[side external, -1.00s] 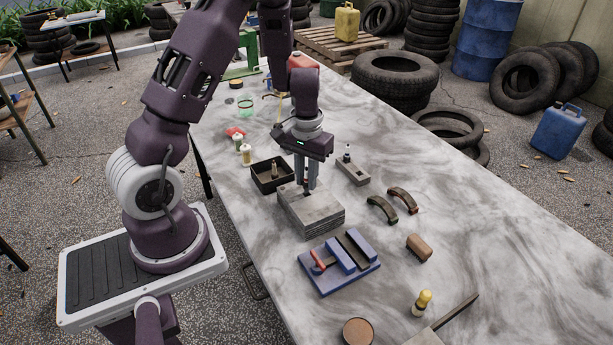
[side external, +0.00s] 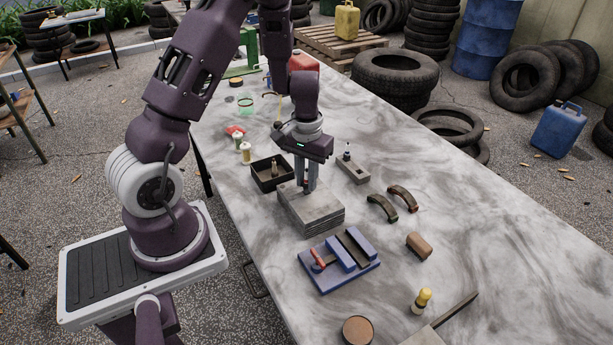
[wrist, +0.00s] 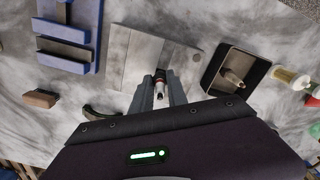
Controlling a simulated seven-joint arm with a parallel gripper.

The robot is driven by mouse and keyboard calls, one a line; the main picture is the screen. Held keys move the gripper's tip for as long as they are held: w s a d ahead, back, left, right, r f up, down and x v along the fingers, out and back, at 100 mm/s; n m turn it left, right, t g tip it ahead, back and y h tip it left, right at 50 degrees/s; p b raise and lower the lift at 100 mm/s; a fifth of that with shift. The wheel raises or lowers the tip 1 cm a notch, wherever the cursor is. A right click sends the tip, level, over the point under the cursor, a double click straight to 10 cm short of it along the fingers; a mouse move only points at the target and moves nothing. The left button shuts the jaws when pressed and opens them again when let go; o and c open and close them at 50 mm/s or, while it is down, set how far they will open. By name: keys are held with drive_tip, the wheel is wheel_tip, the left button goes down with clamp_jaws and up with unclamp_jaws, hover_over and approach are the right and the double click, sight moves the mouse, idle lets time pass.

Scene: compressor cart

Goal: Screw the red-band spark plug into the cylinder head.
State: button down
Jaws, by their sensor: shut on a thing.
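The cylinder head (side external: 312,212) is a grey finned block on the marble bench; its flat top also shows in the wrist view (wrist: 142,62). My gripper (side external: 306,186) points straight down over the back part of the head. In the wrist view my gripper (wrist: 160,88) is shut on the red-band spark plug (wrist: 160,92), whose red band and pale upper body show between the fingers. The plug looks upright, its lower end at the head's top face. The hole and threads are hidden, so I cannot tell how deep it sits.
A dark open tray (side external: 264,184) holding another plug (side external: 275,170) stands close beside the head. A grey holder (side external: 354,174) with an upright plug is behind it. A blue fixture (side external: 338,268) lies in front, and two curved handles lie right.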

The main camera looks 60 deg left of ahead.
drive_tip(key=shift+f, duration=0.3)
idle(0.5)
drive_tip(key=c, duration=1.2)
unclamp_jaws()
drive_tip(key=shift+c, duration=0.2)
clamp_jaws()
drive_tip(key=m, duration=0.4)
drive_tip(key=shift+m, duration=0.3)
